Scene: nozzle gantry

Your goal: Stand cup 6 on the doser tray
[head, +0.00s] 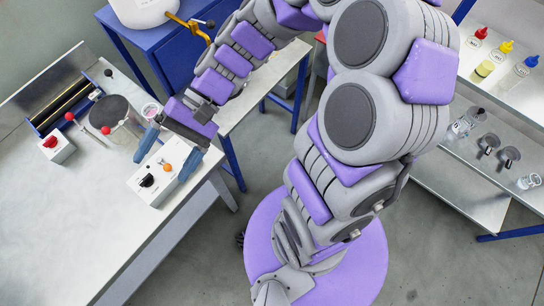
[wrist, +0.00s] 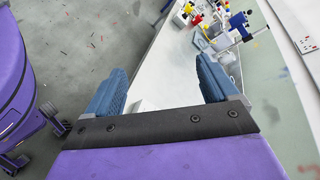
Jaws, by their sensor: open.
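My gripper (head: 161,168) is open, its two blue fingers apart above the left bench, over a white control box (head: 153,183) with an orange knob. In the wrist view my gripper (wrist: 160,84) has nothing visible between its fingers but bench top and a small pale edge. A small clear cup with a pinkish rim (head: 151,110) stands just beyond the gripper. No number is readable, so I cannot tell whether it is cup 6. A dark round disc (head: 108,109) with clear material at its edge lies left of it; I cannot tell whether this is the doser tray.
The bench front (head: 95,235) is clear. Right shelves hold bottles (head: 484,69) and several small vessels (head: 508,157). A blue stand (wrist: 241,22) shows in the wrist view.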

